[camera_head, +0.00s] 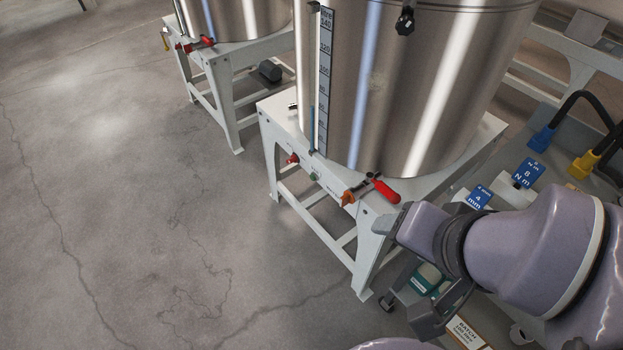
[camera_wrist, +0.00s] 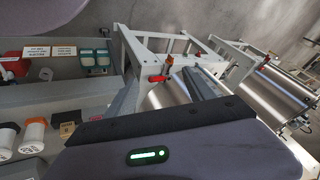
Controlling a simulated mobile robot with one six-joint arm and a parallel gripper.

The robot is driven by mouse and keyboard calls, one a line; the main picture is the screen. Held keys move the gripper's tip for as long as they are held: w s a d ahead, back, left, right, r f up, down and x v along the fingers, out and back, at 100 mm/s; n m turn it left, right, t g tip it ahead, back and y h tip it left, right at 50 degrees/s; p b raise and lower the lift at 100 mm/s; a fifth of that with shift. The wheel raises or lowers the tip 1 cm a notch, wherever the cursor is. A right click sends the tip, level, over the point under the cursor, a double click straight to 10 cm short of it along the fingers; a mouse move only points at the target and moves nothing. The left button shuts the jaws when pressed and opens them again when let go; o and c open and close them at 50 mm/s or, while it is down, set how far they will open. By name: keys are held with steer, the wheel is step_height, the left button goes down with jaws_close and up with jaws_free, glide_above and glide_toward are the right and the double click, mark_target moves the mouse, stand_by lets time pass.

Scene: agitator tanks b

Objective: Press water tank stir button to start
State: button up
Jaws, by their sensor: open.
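A large steel tank (camera_head: 400,85) with a litre scale stands on a white frame (camera_head: 358,222) in the middle of the head view. A red button (camera_head: 292,158) and a small green button (camera_head: 314,176) sit on the frame's front rail, left of a red-handled valve (camera_head: 384,190). No label naming the water tank is readable. My gripper (camera_head: 405,268) is at the lower right, open and empty, apart from the buttons and nearer the frame's right leg. In the wrist view, the tank (camera_wrist: 170,97) and the red valve handle (camera_wrist: 158,78) show beyond my fingers; the buttons are too small to tell.
A second steel tank (camera_head: 235,15) on a white stand is at the upper left. A bench with blue boxes (camera_head: 528,173) and thick cables is at the right. In the wrist view, a grey tray (camera_wrist: 60,95) holds jars and boxes. The concrete floor (camera_head: 130,200) at left is clear.

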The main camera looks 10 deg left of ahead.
jaws_close()
stand_by(1.0)
stand_by(0.7)
